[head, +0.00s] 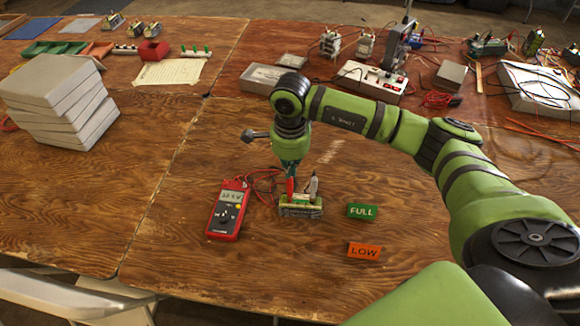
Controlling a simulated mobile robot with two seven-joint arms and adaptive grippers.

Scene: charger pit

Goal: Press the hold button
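The red multimeter (228,210) lies on the wooden table with its lit display facing up. Its digits are too small to read surely. A small yellow button (238,206) sits below the display, beside the dark dial; its label is unreadable. My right gripper (290,176) points down to the right of the meter and appears shut on a red probe (291,188). The probe stands over a battery pack (301,212); its tip contact is unclear. A grey-dark probe (314,186) stands upright at the pack's right side. My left gripper is not in view.
A green FULL card (361,212) and an orange LOW card (364,251) lie right of the pack. Red leads (262,182) loop behind the meter. A stack of pale boxes (62,100) stands left. The table left of the meter is clear.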

